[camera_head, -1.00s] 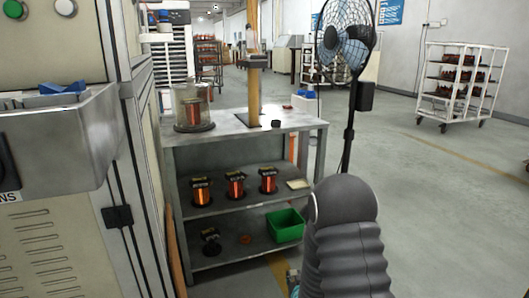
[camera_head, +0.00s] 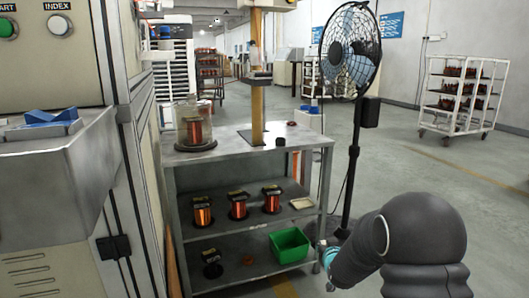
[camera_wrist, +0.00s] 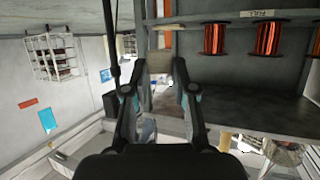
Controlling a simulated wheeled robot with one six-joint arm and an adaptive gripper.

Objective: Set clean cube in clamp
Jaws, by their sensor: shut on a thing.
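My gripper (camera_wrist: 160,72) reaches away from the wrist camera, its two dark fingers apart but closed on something. What lies between the fingertips is pale and small, and I cannot make out its shape for sure. In the head view my arm bends down at the lower right, and the fingertips are not clearly visible. A blue V-shaped block (camera_head: 52,116), which may be the clamp, sits on a grey metal housing (camera_head: 50,160) at the left, well apart from my gripper. No cube is clearly visible elsewhere.
A metal shelf table (camera_head: 225,152) stands mid-view with copper coils (camera_head: 238,208), a green bin (camera_head: 290,246) and a glass jar (camera_head: 185,115). A standing fan (camera_head: 350,60) is behind my arm. A white rack cart (camera_head: 460,95) stands far right. The floor to the right is open.

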